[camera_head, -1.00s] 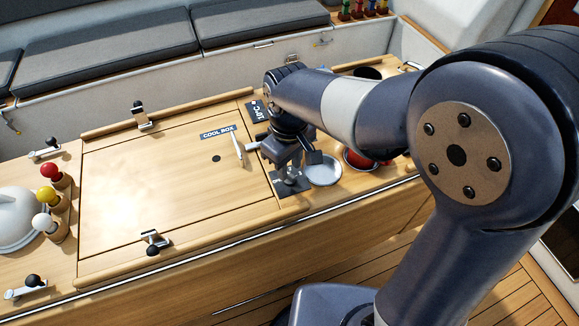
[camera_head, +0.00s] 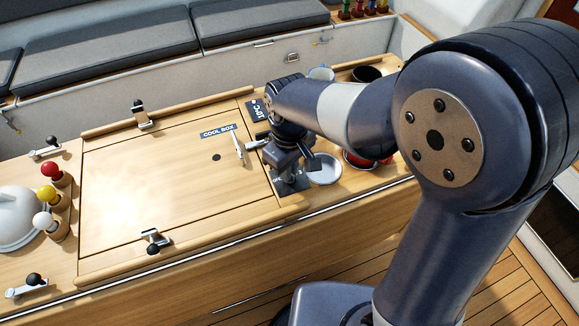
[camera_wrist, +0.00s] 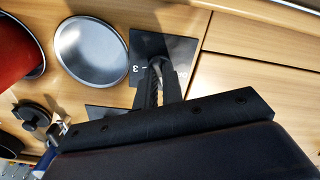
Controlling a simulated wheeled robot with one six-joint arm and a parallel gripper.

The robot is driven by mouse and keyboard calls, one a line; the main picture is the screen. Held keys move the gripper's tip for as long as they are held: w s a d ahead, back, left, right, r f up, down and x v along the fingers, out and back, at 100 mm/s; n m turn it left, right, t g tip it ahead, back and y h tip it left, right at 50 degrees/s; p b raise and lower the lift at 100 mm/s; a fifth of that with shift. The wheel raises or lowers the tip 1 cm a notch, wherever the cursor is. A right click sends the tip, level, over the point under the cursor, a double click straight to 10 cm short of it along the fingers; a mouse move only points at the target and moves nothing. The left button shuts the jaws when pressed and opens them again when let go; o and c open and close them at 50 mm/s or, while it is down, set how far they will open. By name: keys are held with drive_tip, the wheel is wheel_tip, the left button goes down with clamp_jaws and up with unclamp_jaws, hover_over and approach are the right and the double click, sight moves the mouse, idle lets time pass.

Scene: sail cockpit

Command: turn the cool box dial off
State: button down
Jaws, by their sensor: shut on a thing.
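The cool box lid (camera_head: 150,190) is a wide wooden panel with a blue COOL BOX label (camera_head: 217,131). To its right is a dark dial plate (camera_wrist: 183,47) with pale markings, a "3" among them. My gripper (camera_wrist: 160,73) points down at this plate, its fingers shut on the dial (camera_wrist: 158,62), which is mostly hidden between them. In the head view my gripper (camera_head: 291,184) covers most of the plate. The dial's exact pointer setting cannot be read.
A metal dish (camera_head: 324,169) and a red pot (camera_head: 358,160) stand just right of my gripper. Latches with black knobs (camera_head: 153,243) edge the lid. Red, yellow and white knobs (camera_head: 50,170) stand at the left. The lid top is clear.

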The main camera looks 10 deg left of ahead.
drive_tip(key=shift+n, duration=0.3)
drive_tip(key=n, duration=0.4)
drive_tip(key=shift+n, duration=0.3)
drive_tip(key=n, duration=0.4)
drive_tip(key=shift+n, duration=0.3)
idle(0.4)
drive_tip(key=c, duration=1.5)
unclamp_jaws()
drive_tip(key=shift+c, duration=0.2)
wheel_tip(320, 180, up, 11)
drive_tip(key=shift+b, duration=0.4)
